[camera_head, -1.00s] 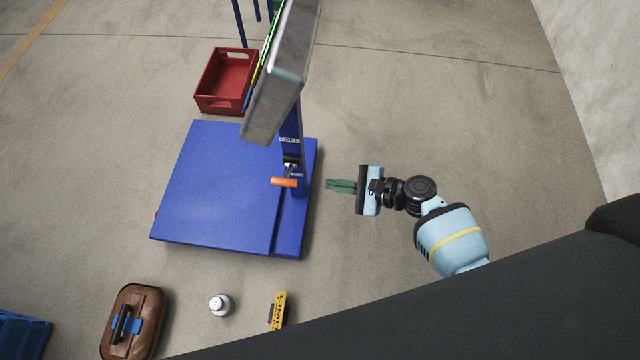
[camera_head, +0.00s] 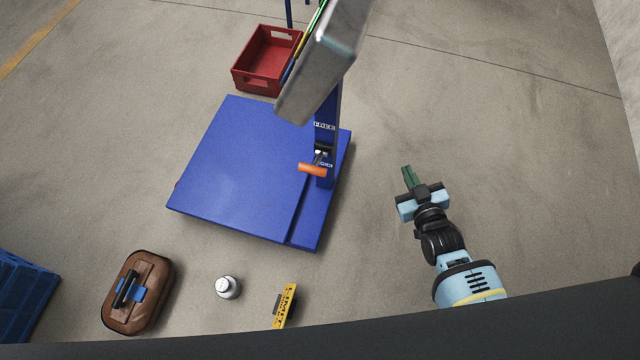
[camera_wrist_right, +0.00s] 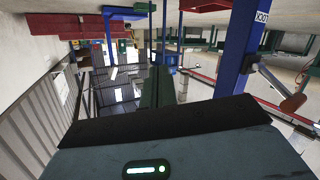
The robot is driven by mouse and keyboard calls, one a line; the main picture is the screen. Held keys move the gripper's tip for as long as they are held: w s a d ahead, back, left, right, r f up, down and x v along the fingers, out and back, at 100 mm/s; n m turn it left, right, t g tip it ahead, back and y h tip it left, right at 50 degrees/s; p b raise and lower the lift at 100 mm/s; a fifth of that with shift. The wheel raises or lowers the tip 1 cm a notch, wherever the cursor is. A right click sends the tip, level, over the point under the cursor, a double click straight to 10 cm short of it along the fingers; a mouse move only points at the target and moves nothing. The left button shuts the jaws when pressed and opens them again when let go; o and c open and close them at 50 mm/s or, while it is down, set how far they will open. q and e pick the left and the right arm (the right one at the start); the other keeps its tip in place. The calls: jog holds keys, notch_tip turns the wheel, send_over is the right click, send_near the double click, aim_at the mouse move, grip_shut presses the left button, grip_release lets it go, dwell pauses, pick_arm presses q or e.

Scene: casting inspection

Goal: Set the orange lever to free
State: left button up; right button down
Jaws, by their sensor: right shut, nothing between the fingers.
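The lever also shows at the right edge of the right wrist view (camera_wrist_right: 293,103). My right gripper (camera_head: 409,173) is shut and empty, to the right of the post and clear of the lever. Its green fingers point toward the back of the picture. The right wrist view shows the fingers (camera_wrist_right: 158,88) together. My left gripper is not in view.
The blue platform (camera_head: 240,170) lies left of the post, with a grey panel (camera_head: 325,65) above. A red crate (camera_head: 262,60) stands behind. A brown bag (camera_head: 138,290), a white-topped bottle (camera_head: 228,287) and a yellow level (camera_head: 287,305) lie in front. Floor right of the post is free.

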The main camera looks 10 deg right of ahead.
aim_at(314, 173)
jog(key=s+a+n+g+y+b, duration=0.15)
jog(key=s+a+n+y, duration=0.3)
jog(key=n, duration=0.45)
jog(key=s+a+r+n+g+y, duration=0.1)
jog(key=s+a+n+g+y, duration=0.15)
jog(key=a+n+y, duration=0.55)
jog(key=s+a+n+g+y+b, duration=0.1)
jog(key=s+a+n, duration=0.25)
jog(key=n, duration=0.75)
jog(key=w+a+r+b, duration=0.2)
jog(key=w+a, duration=0.3)
jog(key=w, duration=0.3)
jog(key=shift+w+a+r+b, duration=0.15)
jog(key=shift+w+a+b, duration=0.2)
jog(key=shift+b, duration=0.25)
jog(key=shift+w+d+r+m+p, duration=0.2)
jog(key=shift+w+r+m+p, duration=0.25)
jog(key=shift+r+p, duration=0.5)
jog(key=shift+w+f+t, duration=0.1)
jog(key=shift+f+t, duration=0.15)
jog(key=shift+t, duration=0.05)
